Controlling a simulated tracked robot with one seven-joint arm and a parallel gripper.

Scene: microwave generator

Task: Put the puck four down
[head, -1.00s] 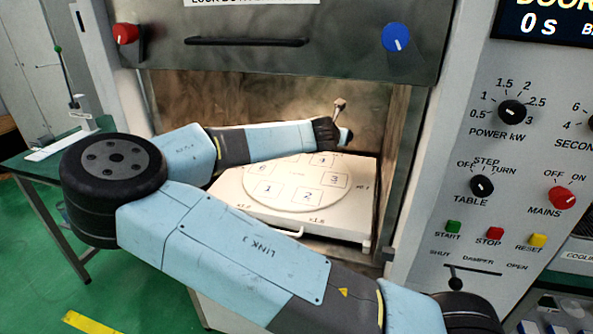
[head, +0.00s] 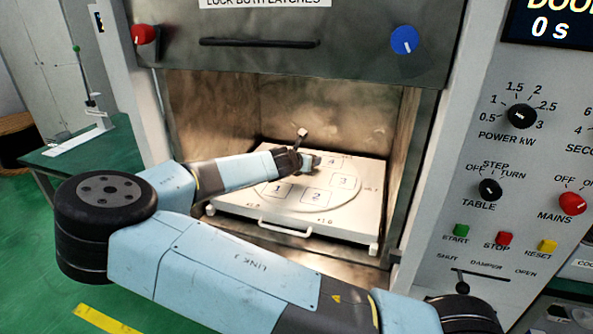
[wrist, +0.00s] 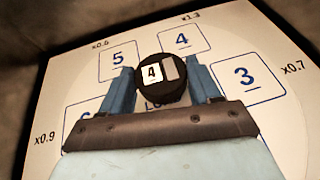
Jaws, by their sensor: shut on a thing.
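Puck four (wrist: 146,81) is a dark round puck with a white label reading 4 and a grey patch. In the wrist view it sits between the two blue fingers of my gripper (wrist: 160,84), which is shut on it. The puck appears over the middle of the white plate, in front of square 4 (wrist: 182,40) and square 5 (wrist: 118,63). I cannot tell its height above the plate. In the head view my gripper (head: 314,162) is inside the chamber near square 4 (head: 332,162); the puck is not clear there. Square 3 (wrist: 246,76) lies to the right.
The white tray (head: 350,222) with a front handle (head: 286,230) fills the chamber floor. Brown walls (head: 370,110) close in at the back and sides. The raised door (head: 300,60) hangs above the opening. A control panel (head: 510,180) stands right.

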